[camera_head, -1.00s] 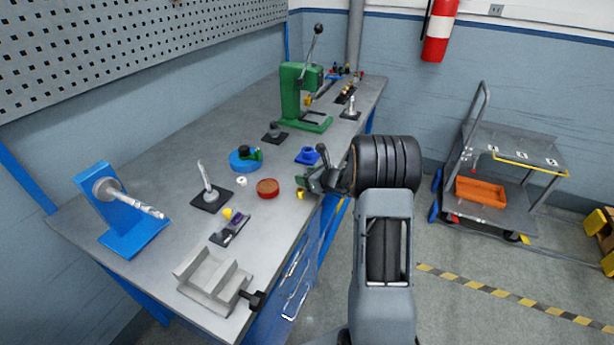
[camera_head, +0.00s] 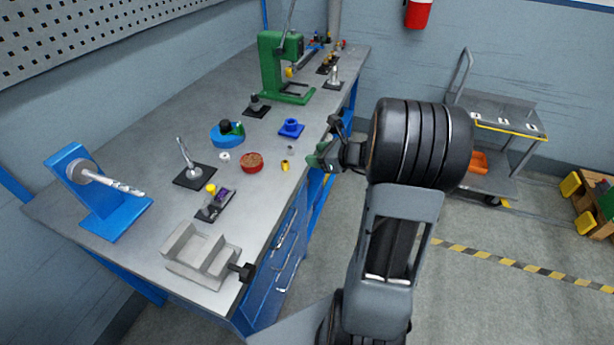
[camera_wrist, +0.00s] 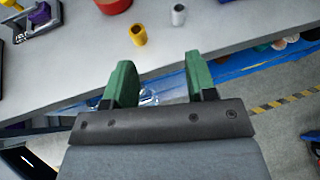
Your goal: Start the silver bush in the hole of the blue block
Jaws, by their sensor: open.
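The silver bush (camera_head: 291,150) stands on the bench near its right edge, in front of the blue block. It also shows in the wrist view (camera_wrist: 178,14) at the top, beyond my fingers. The blue block (camera_head: 291,127) has a round raised collar and sits on the bench just behind the silver bush; its hole is too small to see clearly. My gripper (camera_head: 324,148) is off the bench's right edge, to the right of the bush. In the wrist view its green fingers (camera_wrist: 158,65) are apart with nothing between them.
A yellow bush (camera_head: 285,165) stands close in front of the silver one, and a red round dish (camera_head: 252,163) is to its left. The green press (camera_head: 284,67) stands farther back. The grey vise (camera_head: 203,254) is at the front.

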